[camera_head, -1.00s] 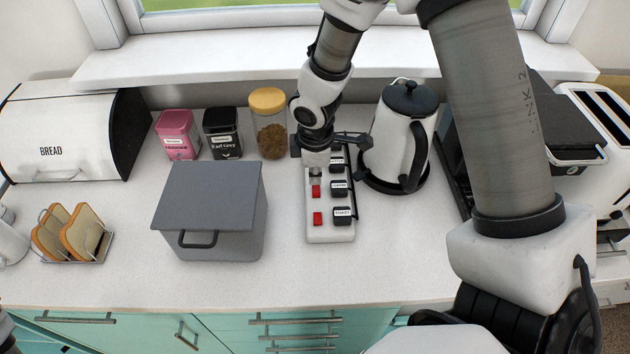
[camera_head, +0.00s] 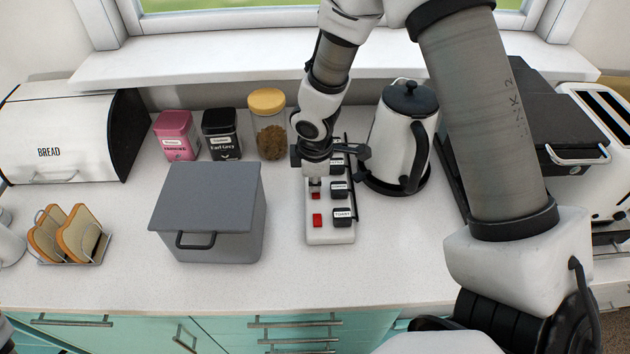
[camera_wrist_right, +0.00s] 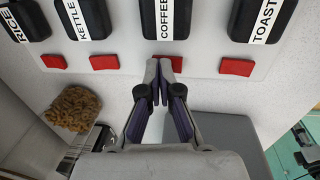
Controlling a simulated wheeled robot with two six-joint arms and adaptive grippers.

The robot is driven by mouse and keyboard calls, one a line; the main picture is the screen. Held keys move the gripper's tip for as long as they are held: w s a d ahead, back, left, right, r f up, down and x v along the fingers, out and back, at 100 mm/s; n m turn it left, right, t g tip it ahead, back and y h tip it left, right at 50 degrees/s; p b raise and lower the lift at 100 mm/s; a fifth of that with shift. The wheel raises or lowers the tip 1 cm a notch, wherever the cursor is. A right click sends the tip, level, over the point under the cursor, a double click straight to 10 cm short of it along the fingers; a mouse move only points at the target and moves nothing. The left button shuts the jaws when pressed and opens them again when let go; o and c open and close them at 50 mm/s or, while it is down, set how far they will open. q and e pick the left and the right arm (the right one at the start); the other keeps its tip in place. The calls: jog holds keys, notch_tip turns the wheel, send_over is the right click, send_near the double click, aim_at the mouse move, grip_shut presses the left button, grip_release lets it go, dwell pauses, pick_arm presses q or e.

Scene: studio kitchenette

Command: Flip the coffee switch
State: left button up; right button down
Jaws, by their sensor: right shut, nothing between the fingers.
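A white power strip (camera_head: 325,236) lies on the counter with a row of red switches beside black labelled plugs. The coffee plug (camera_wrist_right: 168,18) is in the upper middle of the wrist view, with the red coffee switch (camera_wrist_right: 180,62) just below it. In the head view the coffee switch (camera_head: 316,195) is partly hidden by my right gripper (camera_head: 315,183). The right gripper is shut and empty, pointing down at the strip. In the wrist view its closed fingertips (camera_wrist_right: 164,68) overlap the coffee switch's left part; I cannot tell whether they touch it.
The toast switch (camera_head: 317,220) and kettle switch (camera_wrist_right: 104,62) flank the coffee switch. A kettle (camera_head: 402,135) stands right of the strip, a grey lidded box (camera_head: 210,205) left, and a jar (camera_head: 268,125) behind left. The counter in front is clear.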

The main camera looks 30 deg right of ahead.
aim_at(314, 196)
jog(key=shift+s+a+f, duration=0.15)
jog(key=shift+s+a, duration=0.1)
jog(key=shift+s, duration=0.25)
jog(key=shift+s+a, duration=0.15)
jog(key=shift+r, duration=0.25)
notch_tip(314, 196, up, 4)
jog(key=p, duration=0.4)
jog(key=shift+a+r+p, duration=0.1)
jog(key=shift+r+p, duration=0.05)
jog(key=shift+p, duration=0.25)
notch_tip(314, 196, up, 9)
jog(key=s+p, duration=0.1)
jog(key=shift+s+a+r+p, duration=0.15)
jog(key=shift+s+a+p, duration=0.1)
jog(key=shift+a+p, duration=0.1)
